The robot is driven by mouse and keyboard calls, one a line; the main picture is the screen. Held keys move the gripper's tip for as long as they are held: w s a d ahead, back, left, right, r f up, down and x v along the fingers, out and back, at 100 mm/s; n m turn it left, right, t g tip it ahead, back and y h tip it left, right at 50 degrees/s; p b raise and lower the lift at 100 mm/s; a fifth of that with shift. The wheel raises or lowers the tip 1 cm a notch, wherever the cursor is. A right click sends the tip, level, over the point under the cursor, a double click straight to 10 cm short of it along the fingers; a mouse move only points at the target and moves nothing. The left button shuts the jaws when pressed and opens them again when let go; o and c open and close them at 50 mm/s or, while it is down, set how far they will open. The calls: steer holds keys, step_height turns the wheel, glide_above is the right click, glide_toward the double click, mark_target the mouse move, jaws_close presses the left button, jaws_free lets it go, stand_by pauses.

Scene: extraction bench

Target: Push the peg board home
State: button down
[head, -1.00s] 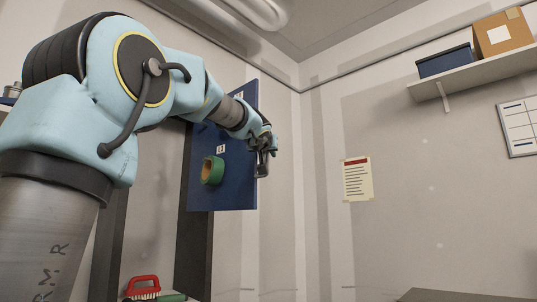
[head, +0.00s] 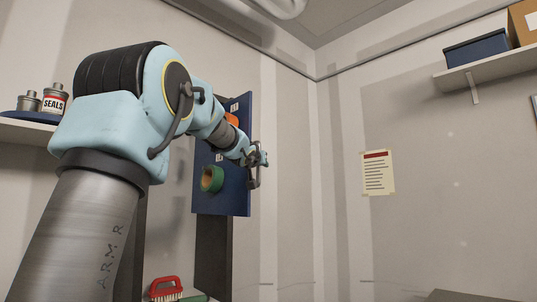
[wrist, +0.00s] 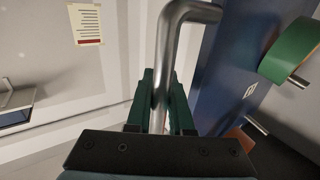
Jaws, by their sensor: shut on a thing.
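The peg board (head: 238,196) is a blue upright panel at the middle of the head view, jutting out to the right past a dark upright frame (head: 214,245). It carries a green ring (head: 212,179) and an orange item (head: 231,119) partly hidden by my arm. In the wrist view the board (wrist: 215,62) stands to the right of a bent metal handle (wrist: 166,50). My gripper (head: 257,159) is at the board's outer edge. Its green fingers (wrist: 160,98) are closed around the handle bar. How far the board sits inside the frame is partly hidden.
A shelf (head: 475,72) with a blue box (head: 484,48) is on the right wall. A posted notice (head: 377,173) hangs below. Cans (head: 55,102) stand on a shelf at left. A red brush (head: 165,289) lies low. Space right of the board is clear.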

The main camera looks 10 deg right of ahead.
steer(key=shift+w+a, duration=0.1)
steer(key=shift+w, duration=0.05)
steer(key=c, duration=0.8)
jaws_free()
steer(key=v, duration=1.1)
steer(key=shift+w, duration=0.1)
